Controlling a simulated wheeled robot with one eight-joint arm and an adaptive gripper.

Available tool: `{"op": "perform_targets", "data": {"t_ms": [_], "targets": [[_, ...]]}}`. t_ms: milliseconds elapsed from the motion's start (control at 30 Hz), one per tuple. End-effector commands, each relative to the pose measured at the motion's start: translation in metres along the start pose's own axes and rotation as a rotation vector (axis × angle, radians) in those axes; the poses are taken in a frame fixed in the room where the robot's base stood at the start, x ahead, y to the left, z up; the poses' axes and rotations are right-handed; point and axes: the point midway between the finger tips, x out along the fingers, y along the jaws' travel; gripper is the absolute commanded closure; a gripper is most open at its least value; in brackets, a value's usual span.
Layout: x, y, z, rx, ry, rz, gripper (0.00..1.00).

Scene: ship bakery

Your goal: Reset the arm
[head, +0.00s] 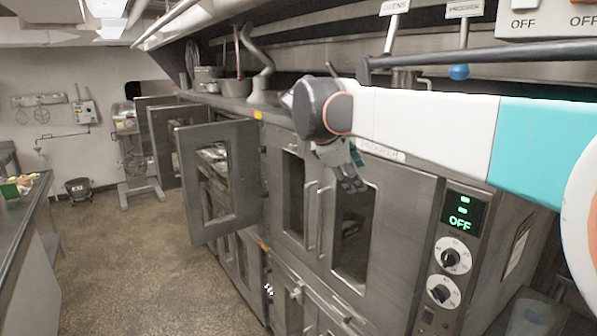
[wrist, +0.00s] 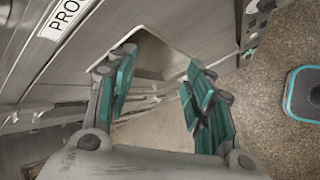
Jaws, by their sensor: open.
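My gripper (head: 350,178) hangs below the end of my white and teal arm, in front of the closed oven doors in the head view. In the wrist view my gripper (wrist: 158,95) shows two teal-padded fingers spread apart, with nothing between them. Behind the fingers are the steel oven front and the speckled floor. I cannot tell from the head view how far the fingers are from the oven door (head: 352,235).
A control panel (head: 450,255) reading OFF sits right of the doors. Farther left, an oven door (head: 218,180) stands open into the aisle. Pots (head: 235,88) stand on top of the ovens. A counter (head: 22,225) is at the left edge.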

Motion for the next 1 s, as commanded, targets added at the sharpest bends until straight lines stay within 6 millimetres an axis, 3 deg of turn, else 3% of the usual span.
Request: {"op": "perform_targets", "data": {"t_ms": [33,100,167,367,700,1000], "targets": [[0.028,-0.011,-0.005,0.077,0.063,-0.014,0.52],[0.052,-0.021,-0.011,0.19,0.152,-0.028,0.52],[0.062,-0.034,-0.008,0.274,0.195,-0.042,0.52],[0.073,-0.099,0.013,0.48,0.237,-0.091,0.52],[0.104,-0.257,0.033,0.856,0.313,-0.186,0.52],[0.148,-0.411,0.028,1.204,0.371,-0.286,0.52]]}}
